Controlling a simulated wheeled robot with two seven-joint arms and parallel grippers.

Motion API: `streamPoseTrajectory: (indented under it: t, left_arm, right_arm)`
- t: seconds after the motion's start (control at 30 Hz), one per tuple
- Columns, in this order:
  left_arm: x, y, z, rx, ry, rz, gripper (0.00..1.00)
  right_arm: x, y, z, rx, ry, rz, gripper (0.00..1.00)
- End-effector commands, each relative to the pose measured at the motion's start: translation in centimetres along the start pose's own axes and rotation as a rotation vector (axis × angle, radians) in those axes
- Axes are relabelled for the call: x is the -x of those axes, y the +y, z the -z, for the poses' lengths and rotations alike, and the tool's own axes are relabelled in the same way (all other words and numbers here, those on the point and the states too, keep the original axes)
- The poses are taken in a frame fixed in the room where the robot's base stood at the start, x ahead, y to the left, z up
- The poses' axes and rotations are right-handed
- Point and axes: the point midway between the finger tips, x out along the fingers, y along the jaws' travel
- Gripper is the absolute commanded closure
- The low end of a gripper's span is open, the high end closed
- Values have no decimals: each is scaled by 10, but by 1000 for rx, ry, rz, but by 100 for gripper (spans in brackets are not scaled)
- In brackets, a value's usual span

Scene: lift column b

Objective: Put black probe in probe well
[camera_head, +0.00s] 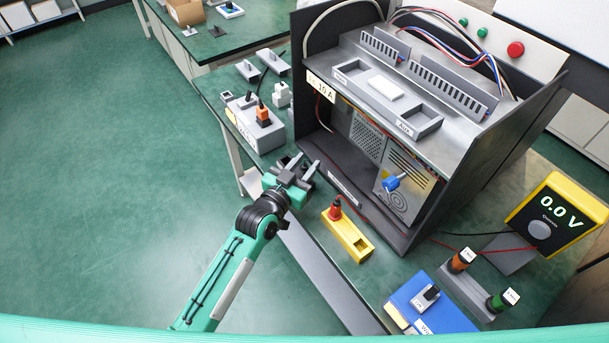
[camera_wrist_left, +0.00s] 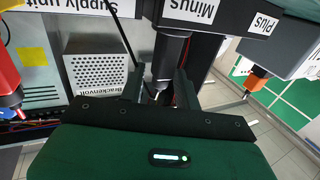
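My left gripper (camera_head: 303,168) is beside the front left corner of the dark cabinet, above the bench edge. Its two fingers stand apart in the left wrist view (camera_wrist_left: 163,90). A dark cylinder, seemingly the black probe (camera_wrist_left: 172,58), shows there beyond or partly between the fingers; the right finger overlaps it, and I see no clear grip. I cannot make the probe out in the head view. A yellow holder (camera_head: 352,243) lies on the bench with a red probe (camera_head: 336,210) upright in one end and an open square well at the other. My right gripper is out of view.
The cabinet (camera_head: 430,190) stands right of the gripper. A grey block with an orange plug (camera_head: 263,115) is at the back left. A yellow meter (camera_head: 555,215) reading 0.0 V and a blue box (camera_head: 425,305) are at right. Open floor (camera_head: 110,180) lies left.

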Motion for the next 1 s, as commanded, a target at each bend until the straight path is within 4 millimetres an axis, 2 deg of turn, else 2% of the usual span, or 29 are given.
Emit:
streamPoseTrajectory:
  t: [0.13, 0.3, 0.73, 0.87, 1.0]
  left_arm:
    - [0, 0, 0, 0, -1, 0, 67]
    - [1, 0, 0, 0, -1, 0, 100]
    - [1, 0, 2, 1, -2, -1, 100]
    - [0, 1, 14, 1, 1, -1, 100]
    - [0, 0, 37, 1, 3, 0, 100]
  right_arm:
    - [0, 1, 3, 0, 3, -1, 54]
    - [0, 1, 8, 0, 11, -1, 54]
    - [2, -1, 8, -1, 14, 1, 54]
    - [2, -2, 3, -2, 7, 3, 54]
    - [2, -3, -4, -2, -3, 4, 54]
